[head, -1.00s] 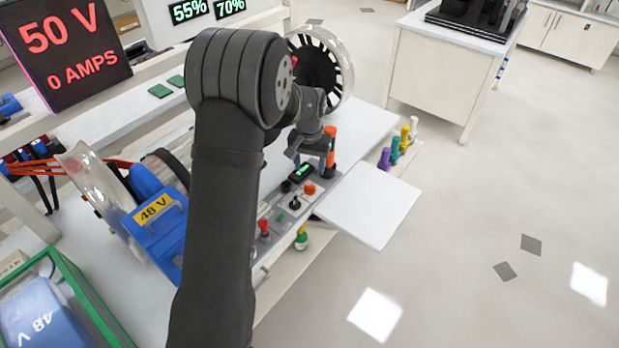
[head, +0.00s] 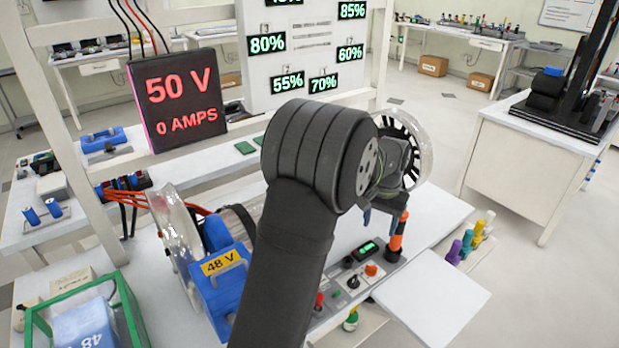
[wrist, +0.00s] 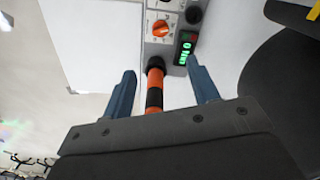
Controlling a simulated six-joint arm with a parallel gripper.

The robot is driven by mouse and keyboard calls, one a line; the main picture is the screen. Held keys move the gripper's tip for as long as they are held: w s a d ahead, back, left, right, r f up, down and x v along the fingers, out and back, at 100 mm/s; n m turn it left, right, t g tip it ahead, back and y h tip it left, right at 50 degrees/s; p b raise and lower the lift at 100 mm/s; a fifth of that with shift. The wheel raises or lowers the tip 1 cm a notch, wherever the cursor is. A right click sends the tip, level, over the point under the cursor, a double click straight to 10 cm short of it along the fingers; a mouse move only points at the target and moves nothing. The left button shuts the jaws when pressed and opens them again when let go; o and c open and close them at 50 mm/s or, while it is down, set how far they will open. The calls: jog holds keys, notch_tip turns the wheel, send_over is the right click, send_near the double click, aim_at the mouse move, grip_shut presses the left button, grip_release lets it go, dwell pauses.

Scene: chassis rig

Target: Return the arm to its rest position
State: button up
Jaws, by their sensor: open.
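My gripper (wrist: 160,90) is open in the wrist view, its two blue fingers apart. An orange and black banded handle (wrist: 154,88) shows between the fingers in that picture; I cannot tell its distance from them. In the head view my gripper (head: 382,218) hangs beside the upright orange and black handle (head: 397,235), partly hidden behind my own dark arm. The control panel (head: 345,290) below carries a small green display (head: 367,248) and an orange knob (head: 371,269). In the wrist view the green display (wrist: 184,48) and orange knob (wrist: 160,28) also show.
A blue 48 V pack (head: 218,278) stands left of my arm, beside clear round discs. A green-framed box (head: 128,305) is at lower left. A white flat plate (head: 432,298) sticks out at the right. Colored pegs (head: 467,240) stand at the bench's right edge. Open floor lies beyond.

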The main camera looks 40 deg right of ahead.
aim_at(373, 267)
notch_tip(373, 267, down, 17)
jog(key=shift+f, duration=0.1)
dwell(0.4)
notch_tip(373, 267, up, 17)
notch_tip(373, 267, down, 17)
jog(key=shift+r, duration=0.1)
jog(key=n, duration=0.9)
jog(key=shift+s+d, duration=0.1)
notch_tip(373, 267, up, 7)
jog(key=shift+r, duration=0.1)
dwell(0.9)
